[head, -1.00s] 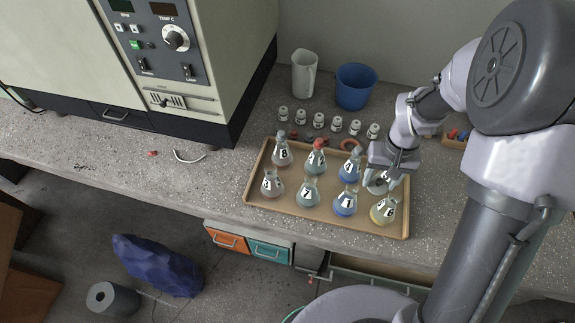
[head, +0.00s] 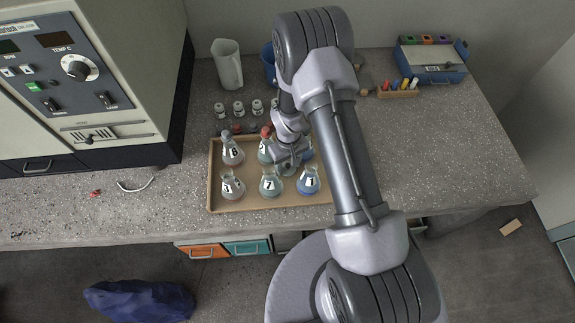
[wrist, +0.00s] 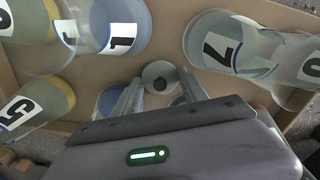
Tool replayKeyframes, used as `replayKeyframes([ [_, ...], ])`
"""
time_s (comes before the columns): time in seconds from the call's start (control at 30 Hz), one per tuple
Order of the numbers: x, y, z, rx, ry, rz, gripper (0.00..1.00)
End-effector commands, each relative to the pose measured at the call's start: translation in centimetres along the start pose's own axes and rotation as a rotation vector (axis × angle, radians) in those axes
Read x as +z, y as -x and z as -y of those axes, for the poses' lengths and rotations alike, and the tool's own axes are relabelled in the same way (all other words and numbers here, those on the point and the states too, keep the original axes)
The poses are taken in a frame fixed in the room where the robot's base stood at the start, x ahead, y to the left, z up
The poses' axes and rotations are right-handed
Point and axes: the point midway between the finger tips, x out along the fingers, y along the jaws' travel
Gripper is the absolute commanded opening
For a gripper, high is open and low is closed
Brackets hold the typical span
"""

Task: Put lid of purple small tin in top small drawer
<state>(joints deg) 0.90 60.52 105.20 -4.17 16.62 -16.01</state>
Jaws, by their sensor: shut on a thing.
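My gripper (head: 287,163) is over the tray, among the flasks. In the wrist view its fingers (wrist: 160,95) are shut on a small round grey piece (wrist: 160,72) with a dark centre. I cannot tell whether this is a lid or a flask's mouth. The flask marked 7 (head: 270,183) and the flask marked 1 (head: 308,182) stand just in front of the gripper. No purple tin can be made out. Below the bench are an orange drawer front (head: 203,251) and a teal one (head: 247,248). I cannot tell which drawer is the top small one.
The tan tray (head: 212,170) holds several flasks close together. Small vials (head: 238,109), a white jug (head: 228,65) and a blue cup (head: 268,62) stand behind it. A large instrument (head: 120,90) is at left. The bench at right is mostly clear, before a blue box (head: 432,72).

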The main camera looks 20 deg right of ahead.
Motion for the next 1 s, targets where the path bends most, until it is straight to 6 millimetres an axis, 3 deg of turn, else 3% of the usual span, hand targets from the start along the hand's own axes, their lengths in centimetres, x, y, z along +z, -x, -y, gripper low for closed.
replayKeyframes([
  [0.27, -0.1, -0.2, 0.0, 0.000, 0.000, -0.002, 0.12],
  [0.3, -0.1, -0.2, 0.0, 0.000, 0.000, -0.002, 0.53],
  [0.33, -0.1, -0.1, 0.0, 0.000, 0.000, -0.002, 0.59],
  [0.67, -0.1, 0.3, 0.0, 0.000, 0.000, -0.001, 0.60],
  [0.77, -0.1, 2.1, 0.0, 0.001, 0.000, -0.004, 0.60],
  [1.0, -0.1, 9.1, 0.0, 0.001, 0.000, -0.004, 0.60],
])
